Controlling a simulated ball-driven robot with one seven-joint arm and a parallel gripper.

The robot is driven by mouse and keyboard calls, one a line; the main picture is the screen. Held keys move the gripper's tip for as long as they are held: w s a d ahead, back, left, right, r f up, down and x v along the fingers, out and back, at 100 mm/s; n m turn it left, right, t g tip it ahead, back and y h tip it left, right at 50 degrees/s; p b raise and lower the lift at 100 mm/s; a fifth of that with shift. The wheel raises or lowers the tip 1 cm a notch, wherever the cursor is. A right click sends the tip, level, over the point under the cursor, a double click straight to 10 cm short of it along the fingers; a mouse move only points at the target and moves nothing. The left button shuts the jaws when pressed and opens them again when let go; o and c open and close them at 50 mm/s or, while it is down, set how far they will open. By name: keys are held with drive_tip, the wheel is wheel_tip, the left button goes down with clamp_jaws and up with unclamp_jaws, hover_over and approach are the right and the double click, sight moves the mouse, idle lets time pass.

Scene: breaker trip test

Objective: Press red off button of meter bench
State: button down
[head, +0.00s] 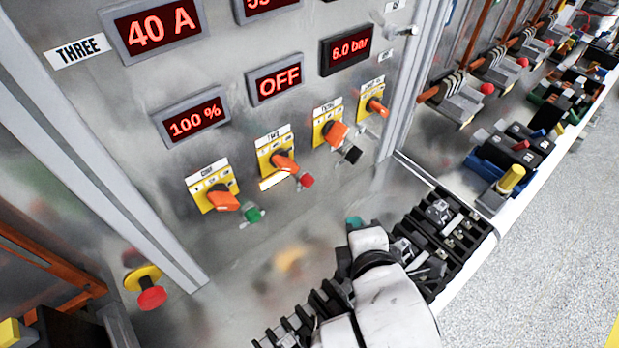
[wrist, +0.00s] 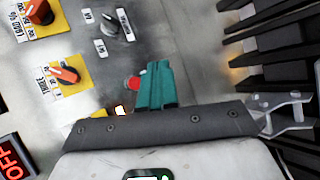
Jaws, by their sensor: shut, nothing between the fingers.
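A small red button (head: 306,180) sticks out of the grey panel below the second orange selector switch, between a green button (head: 250,215) and a black button (head: 352,154). My gripper (head: 355,222) is in front of the panel, to the right of and below the red button in the head view. Its teal fingers are shut with nothing between them. In the wrist view a red button (wrist: 133,83) shows just left of my shut fingers (wrist: 157,66), partly close to their edge. I cannot tell whether they touch. My white wrist hides part of the bench.
A bigger red mushroom button (head: 152,297) on yellow sits at lower left. Orange selector switches (head: 223,200) stick out above. A black terminal rack (head: 450,235) lies on the ledge beside my wrist. An OFF display (head: 275,80) is lit.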

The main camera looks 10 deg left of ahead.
sight(308, 182)
drive_tip(key=w+a+b, duration=0.2)
drive_tip(key=w+a, duration=0.3)
drive_tip(key=a, duration=0.2)
drive_tip(key=shift+w, duration=0.15)
drive_tip(key=shift+w, duration=0.1)
idle(2.1)
drive_tip(key=shift+w+a+p, duration=0.15)
drive_tip(key=shift+a+p, duration=0.15)
drive_tip(key=shift+p, duration=0.05)
drive_tip(key=shift+w+a, duration=0.3)
drive_tip(key=shift+a, duration=0.1)
idle(0.8)
idle(0.3)
drive_tip(key=shift+s+d+p, duration=0.6)
drive_tip(key=shift+d+p, duration=0.05)
drive_tip(key=shift+d, duration=0.1)
